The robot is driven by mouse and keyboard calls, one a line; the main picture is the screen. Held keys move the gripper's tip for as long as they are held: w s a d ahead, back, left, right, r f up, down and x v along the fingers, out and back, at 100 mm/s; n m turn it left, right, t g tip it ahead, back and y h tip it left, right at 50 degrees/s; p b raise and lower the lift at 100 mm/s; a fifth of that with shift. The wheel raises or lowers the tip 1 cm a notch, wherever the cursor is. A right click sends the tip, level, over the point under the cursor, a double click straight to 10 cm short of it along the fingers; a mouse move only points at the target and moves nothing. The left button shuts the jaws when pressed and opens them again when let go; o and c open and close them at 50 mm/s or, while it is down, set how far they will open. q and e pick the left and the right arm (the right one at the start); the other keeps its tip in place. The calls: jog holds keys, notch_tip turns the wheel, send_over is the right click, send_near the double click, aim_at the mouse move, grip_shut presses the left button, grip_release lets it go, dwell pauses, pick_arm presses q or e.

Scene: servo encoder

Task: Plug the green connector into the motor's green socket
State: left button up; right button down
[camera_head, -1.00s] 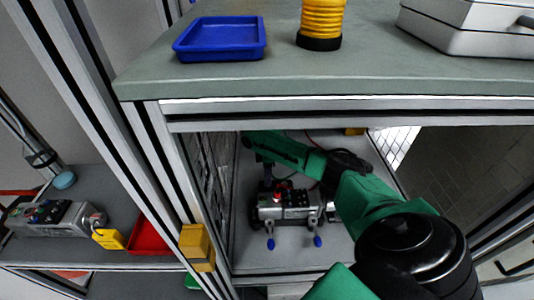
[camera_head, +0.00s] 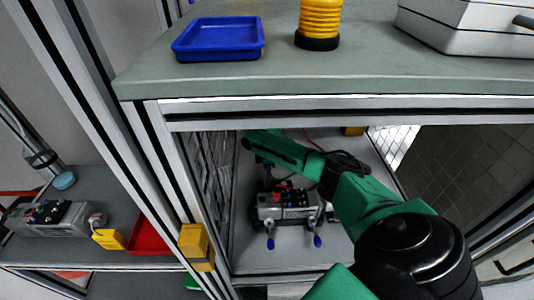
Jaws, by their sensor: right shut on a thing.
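My right arm reaches from the lower right into the lower bay of the frame. Its dark gripper (camera_head: 267,174) points down just above the back left of a grey and black motor unit (camera_head: 286,212). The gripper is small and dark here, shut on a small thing. That thing, likely the green connector, is hidden, and I cannot tell whether it touches the unit. A red part (camera_head: 281,185) shows on top of the unit. The green socket cannot be made out. My left gripper is out of view.
A worktop above the bay carries a blue tray (camera_head: 190,55), a yellow cylinder (camera_head: 321,20) and a white case (camera_head: 466,32). Two blue-tipped levers (camera_head: 318,241) stand at the unit's front. A frame post (camera_head: 172,185) and yellow box (camera_head: 196,246) bound the bay's left.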

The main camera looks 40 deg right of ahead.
dwell(0.3)
jog(key=shift+r+p, duration=2.85)
jog(key=shift+r, duration=0.05)
jog(key=shift+f, duration=0.1)
